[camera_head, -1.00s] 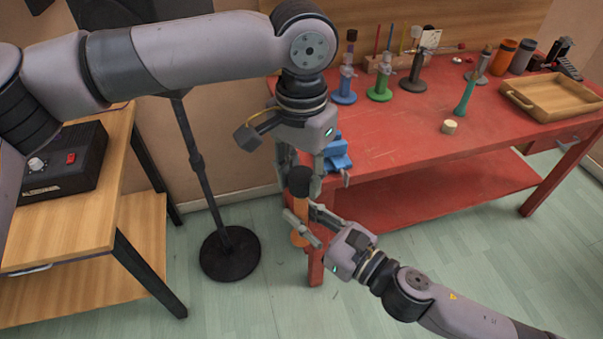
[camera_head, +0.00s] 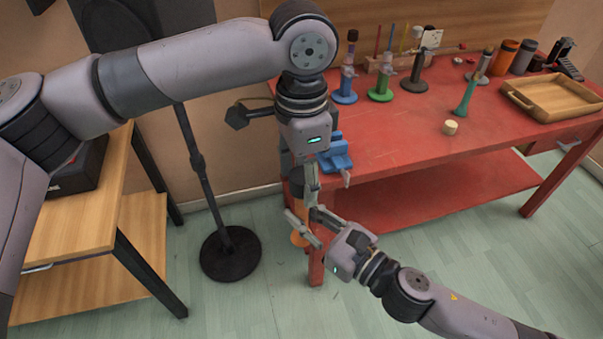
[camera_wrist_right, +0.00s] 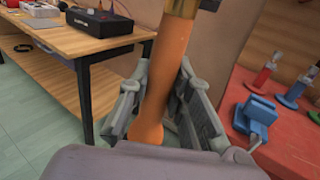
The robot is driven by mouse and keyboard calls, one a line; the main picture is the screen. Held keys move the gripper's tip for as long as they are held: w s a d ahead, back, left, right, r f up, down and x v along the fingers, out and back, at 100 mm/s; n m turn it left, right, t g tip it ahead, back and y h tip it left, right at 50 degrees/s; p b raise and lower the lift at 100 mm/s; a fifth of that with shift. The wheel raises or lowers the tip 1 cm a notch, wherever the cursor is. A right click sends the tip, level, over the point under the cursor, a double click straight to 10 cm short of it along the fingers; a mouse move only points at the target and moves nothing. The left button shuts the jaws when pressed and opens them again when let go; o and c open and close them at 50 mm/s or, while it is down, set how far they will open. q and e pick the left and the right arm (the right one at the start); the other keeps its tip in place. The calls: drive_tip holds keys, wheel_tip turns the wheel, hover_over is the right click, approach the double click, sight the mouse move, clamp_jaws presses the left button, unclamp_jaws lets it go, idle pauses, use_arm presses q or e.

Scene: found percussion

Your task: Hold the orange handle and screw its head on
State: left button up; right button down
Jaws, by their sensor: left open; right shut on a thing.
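The orange handle (camera_head: 299,239) stands roughly upright in my right gripper (camera_head: 303,218), which is shut around it off the red table's near left corner. In the right wrist view the orange handle (camera_wrist_right: 166,75) runs up between the fingers to a brass-coloured collar (camera_wrist_right: 182,8) cut off by the frame's top edge. A dark head (camera_head: 296,181) sits at the handle's top in the head view, partly hidden by a finger. I cannot tell how tightly it is seated. My left gripper (camera_head: 302,182) points down, open, with its fingers beside the dark head.
A blue vise (camera_head: 335,155) is on the red table (camera_head: 400,150) close to my left gripper. Coloured stands, a small pale cylinder (camera_head: 450,127) and a wooden tray (camera_head: 555,97) are further right. A black floor stand (camera_head: 230,255) and a wooden bench (camera_head: 75,225) are left.

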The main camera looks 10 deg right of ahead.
use_arm(q)
drive_tip(key=shift+r, duration=2.3)
drive_tip(key=shift+c, duration=0.2)
wheel_tip(320, 180, up, 2)
drive_tip(key=shift+w+r+n, duration=0.1)
drive_tip(key=shift+n, duration=0.9)
drive_tip(key=shift+c, duration=0.2)
drive_tip(key=shift+r+n, duration=0.65)
drive_tip(key=shift+n, duration=0.15)
drive_tip(key=shift+f, duration=0.1)
